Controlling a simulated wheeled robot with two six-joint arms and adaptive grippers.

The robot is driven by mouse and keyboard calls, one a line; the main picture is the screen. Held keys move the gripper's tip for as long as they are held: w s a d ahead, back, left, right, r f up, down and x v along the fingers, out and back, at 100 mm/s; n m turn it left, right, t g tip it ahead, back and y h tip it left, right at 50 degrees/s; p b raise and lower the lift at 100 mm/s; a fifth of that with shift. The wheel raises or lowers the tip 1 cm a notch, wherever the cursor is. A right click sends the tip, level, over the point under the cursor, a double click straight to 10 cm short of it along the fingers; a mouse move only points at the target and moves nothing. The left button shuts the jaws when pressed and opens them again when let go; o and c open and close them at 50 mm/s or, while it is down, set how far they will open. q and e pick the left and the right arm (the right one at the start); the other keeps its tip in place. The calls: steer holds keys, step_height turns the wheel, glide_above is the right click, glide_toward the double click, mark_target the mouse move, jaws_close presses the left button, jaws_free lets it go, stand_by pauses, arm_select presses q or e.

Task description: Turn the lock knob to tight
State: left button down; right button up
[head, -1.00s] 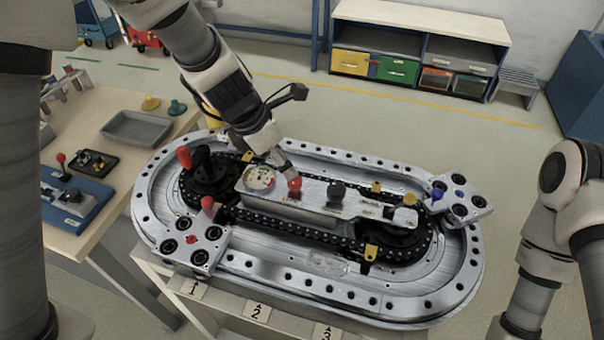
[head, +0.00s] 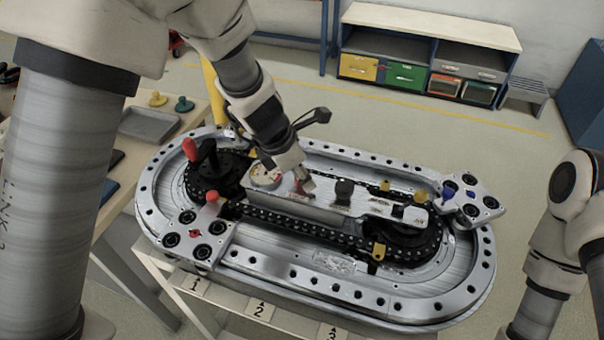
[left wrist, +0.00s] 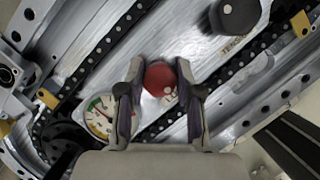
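The lock knob is a round red knob on the silver central plate; in the left wrist view the lock knob (left wrist: 161,80) sits between my left fingertips. In the head view my left gripper (head: 303,184) is down at the plate and partly covers the red lock knob (head: 305,187). The fingers stand close on both sides of the knob; I cannot tell whether they press on it. The knob's marking toward tight is not readable. My right arm shows at the right edge, but its gripper is out of view.
A black tension knob (left wrist: 236,14) is beside the lock knob. A round gauge (left wrist: 100,116) lies on its other side. A red-tipped lever (head: 190,149) stands at the track's left end. A chain loop and the oval metal track (head: 380,308) surround the plate.

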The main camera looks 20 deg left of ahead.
stand_by(0.4)
arm_select(q)
steer(key=m+p, duration=0.1)
steer(key=m, duration=0.1)
steer(key=m+g+p, duration=0.1)
steer(key=m+p, duration=0.1)
steer(key=shift+r+g+h, duration=0.1)
steer(key=shift+g+h, duration=0.2)
steer(key=shift+h, duration=0.1)
steer(key=m+g+p, duration=0.1)
steer(key=m+p, duration=0.2)
steer(key=m, duration=0.2)
steer(key=shift+g+p, duration=0.35)
steer(key=shift+g, duration=0.05)
steer(key=m+g+p, duration=0.1)
steer(key=m+p, duration=0.1)
steer(key=m, duration=0.1)
steer(key=shift+s+m, duration=0.1)
steer(key=shift+m, duration=0.2)
steer(key=shift+f+m+g+y+p, duration=0.15)
steer(key=shift+m+g+p, duration=0.25)
steer(key=shift+m, duration=0.6)
steer(key=shift+f+m+g+y+p, duration=0.1)
steer(key=shift+m+g+y+p, duration=0.3)
steer(key=shift+m, duration=0.6)
steer(key=c, duration=0.8)
jaws_free()
steer(key=shift+o, duration=0.2)
steer(key=shift+r, duration=0.1)
